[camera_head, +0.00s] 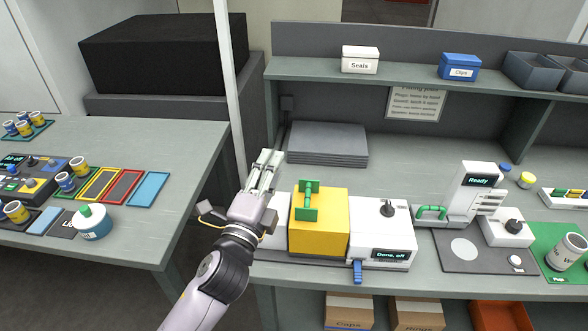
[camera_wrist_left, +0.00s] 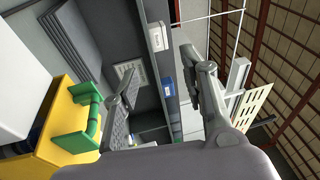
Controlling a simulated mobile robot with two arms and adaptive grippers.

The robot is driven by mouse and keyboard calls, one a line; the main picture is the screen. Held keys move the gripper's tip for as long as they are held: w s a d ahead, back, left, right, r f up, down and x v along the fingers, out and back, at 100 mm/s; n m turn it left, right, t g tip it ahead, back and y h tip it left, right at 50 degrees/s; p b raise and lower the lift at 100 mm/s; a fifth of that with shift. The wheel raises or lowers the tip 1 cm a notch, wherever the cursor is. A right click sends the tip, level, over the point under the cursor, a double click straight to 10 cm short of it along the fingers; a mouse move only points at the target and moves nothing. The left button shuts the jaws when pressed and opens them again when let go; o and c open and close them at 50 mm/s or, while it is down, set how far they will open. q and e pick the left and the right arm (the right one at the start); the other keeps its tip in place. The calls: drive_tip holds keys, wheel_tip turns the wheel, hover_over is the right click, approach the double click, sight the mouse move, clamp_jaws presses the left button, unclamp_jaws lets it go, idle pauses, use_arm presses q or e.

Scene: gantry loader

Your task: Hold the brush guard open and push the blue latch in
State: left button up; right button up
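The brush guard is a yellow box-shaped cover (camera_head: 326,238) with a green handle (camera_head: 308,201). It sits down on a white machine (camera_head: 393,236) whose display reads "Done, off". The yellow cover (camera_wrist_left: 40,158) and green handle (camera_wrist_left: 93,121) lie at that view's left. My right gripper is not in view.
A grey slab stack (camera_head: 326,144) lies behind the machine. A white pole (camera_head: 230,85) stands behind my left arm. A white device reading "Ready" (camera_head: 472,192) stands right of the machine. A shelf (camera_head: 420,78) with boxes runs above the bench. A side table (camera_head: 140,140) is at left.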

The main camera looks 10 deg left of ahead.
use_arm(q)
drive_tip(key=s+d+r+m+g+h, duration=0.25)
drive_tip(key=d+r+m+h, duration=0.4)
drive_tip(key=m, duration=0.45)
drive_tip(key=s+d+r+m+g+h, duration=0.1)
drive_tip(key=d+r+m+g+h, duration=0.2)
drive_tip(key=d+r+m+h, duration=0.6)
drive_tip(key=s+d+f+m+g, duration=0.4)
drive_tip(key=m+g, duration=0.5)
drive_tip(key=m, duration=0.7)
drive_tip(key=m+g+y, duration=0.2)
drive_tip(key=m+y, duration=1.4)
drive_tip(key=m, duration=0.1)
approach(307, 193)
drive_tip(key=f, duration=0.2)
drive_tip(key=shift+t, duration=0.25)
drive_tip(key=x, duration=0.2)
drive_tip(key=b+x, duration=0.1)
drive_tip(key=x, duration=0.1)
drive_tip(key=shift+d, duration=0.35)
drive_tip(key=b+x, duration=0.2)
drive_tip(key=shift+b, duration=0.3)
drive_tip(key=shift+b+x, duration=0.75)
drive_tip(key=shift+x, duration=0.1)
